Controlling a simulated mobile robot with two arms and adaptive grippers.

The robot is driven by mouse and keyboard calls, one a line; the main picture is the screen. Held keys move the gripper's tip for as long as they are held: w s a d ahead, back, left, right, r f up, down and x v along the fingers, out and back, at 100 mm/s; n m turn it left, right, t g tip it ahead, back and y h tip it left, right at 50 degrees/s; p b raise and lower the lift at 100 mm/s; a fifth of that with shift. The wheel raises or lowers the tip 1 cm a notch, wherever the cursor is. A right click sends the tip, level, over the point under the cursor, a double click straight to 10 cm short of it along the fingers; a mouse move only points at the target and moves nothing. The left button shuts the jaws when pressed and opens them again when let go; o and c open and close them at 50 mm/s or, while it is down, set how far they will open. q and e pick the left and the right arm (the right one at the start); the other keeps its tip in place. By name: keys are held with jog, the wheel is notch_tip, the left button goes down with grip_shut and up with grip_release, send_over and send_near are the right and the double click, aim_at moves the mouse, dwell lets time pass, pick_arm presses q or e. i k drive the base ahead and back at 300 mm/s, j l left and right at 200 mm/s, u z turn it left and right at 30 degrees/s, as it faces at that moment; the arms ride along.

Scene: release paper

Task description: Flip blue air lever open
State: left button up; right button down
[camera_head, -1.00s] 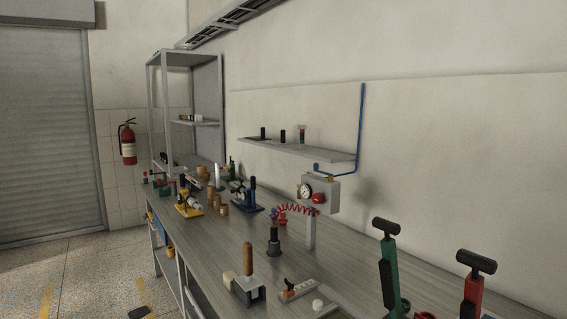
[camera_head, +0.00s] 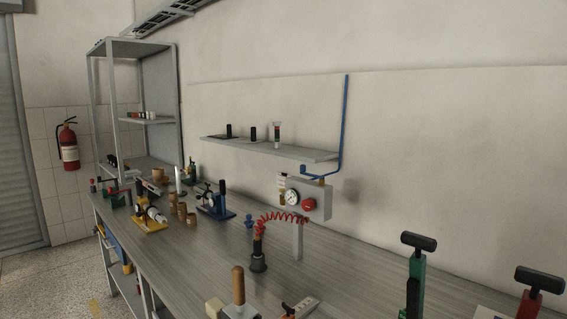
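A blue air pipe (camera_head: 345,120) runs down the wall, then bends left above a grey control box (camera_head: 318,199). The box stands on a post and carries a round gauge (camera_head: 292,197) and a red knob (camera_head: 309,205). A small blue piece (camera_head: 304,171) at the pipe's left end may be the air lever; it is too small to tell its shape or position. A red coiled hose (camera_head: 283,217) hangs from the box toward a dark fitting (camera_head: 258,257) on the bench. Neither of my grippers is in view.
The long workbench (camera_head: 190,265) fills the lower middle. A green tool (camera_head: 414,280) and a red tool (camera_head: 535,290), both with black T-handles, stand at the right front. A wall shelf (camera_head: 270,149) is above the bench. Open floor (camera_head: 70,270) lies at left.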

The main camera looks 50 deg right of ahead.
aim_at(302, 168)
jog(key=i+j+z, duration=0.1)
jog(key=i, duration=1.1)
jog(key=i+z, duration=0.4)
jog(key=i+j+z, duration=0.2)
jog(key=z, duration=0.2)
jog(key=i+j+z, duration=0.6)
jog(key=z, duration=0.2)
jog(key=i+j+z, duration=0.2)
jog(key=j+z, duration=0.25)
jog(key=i+j+z, duration=0.1)
jog(key=j+z, duration=0.3)
jog(key=j, duration=0.25)
jog(key=j+z, duration=0.45)
jog(key=j, duration=0.2)
